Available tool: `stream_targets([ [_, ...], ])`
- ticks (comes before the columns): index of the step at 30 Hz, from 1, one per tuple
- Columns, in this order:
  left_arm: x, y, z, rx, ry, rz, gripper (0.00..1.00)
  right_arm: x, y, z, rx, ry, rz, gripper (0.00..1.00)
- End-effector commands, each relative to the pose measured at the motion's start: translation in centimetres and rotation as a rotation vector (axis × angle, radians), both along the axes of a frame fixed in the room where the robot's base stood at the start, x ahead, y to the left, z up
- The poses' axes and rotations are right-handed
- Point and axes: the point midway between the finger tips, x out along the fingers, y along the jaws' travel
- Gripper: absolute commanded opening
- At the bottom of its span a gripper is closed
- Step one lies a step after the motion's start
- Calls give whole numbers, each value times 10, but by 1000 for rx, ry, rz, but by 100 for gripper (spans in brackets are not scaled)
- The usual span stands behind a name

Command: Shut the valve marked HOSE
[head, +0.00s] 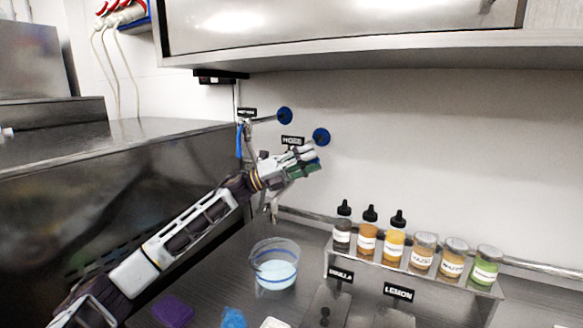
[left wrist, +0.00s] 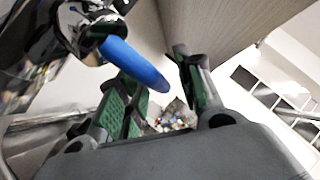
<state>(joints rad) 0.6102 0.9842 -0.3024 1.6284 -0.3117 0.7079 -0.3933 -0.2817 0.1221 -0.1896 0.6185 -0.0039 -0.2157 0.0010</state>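The label that appears to read HOSE (head: 292,141) is on the back wall, with a blue round disc (head: 321,137) on a metal pipe just to its right. My left gripper (head: 317,161) is right below that disc and hides most of the valve. In the left wrist view, a blue elongated handle (left wrist: 135,62) on chrome fittings (left wrist: 75,30) reaches between the green-padded fingers of my left gripper (left wrist: 158,78). The fingers are apart; I cannot tell whether either touches the handle. My right gripper is in neither view.
A second valve with a blue disc (head: 284,115) and a hanging blue lever (head: 239,142) is up to the left. A pitcher (head: 276,252) of pale liquid stands below. A rack (head: 405,272) of bottles and jars is at right. A steel cabinet (head: 350,32) overhangs above.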

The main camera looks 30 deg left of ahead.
Motion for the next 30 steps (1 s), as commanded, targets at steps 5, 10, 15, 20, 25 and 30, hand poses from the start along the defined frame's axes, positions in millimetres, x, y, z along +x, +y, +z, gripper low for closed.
stream_targets([
  [5, -3, 5, -3, 0, 1, 1, 36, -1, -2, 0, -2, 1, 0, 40],
  [10, -8, 13, -7, 0, 3, 1, 36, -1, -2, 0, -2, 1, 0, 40],
  [15, -14, 23, -12, 1, 2, 2, 36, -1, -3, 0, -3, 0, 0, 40],
  [20, -20, 31, -16, 0, 1, 1, 36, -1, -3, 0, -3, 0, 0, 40],
  [25, -26, 41, -21, 0, 2, 1, 36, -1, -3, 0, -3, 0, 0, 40],
  [30, -32, 50, -26, 1, 2, 1, 36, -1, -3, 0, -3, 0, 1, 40],
])
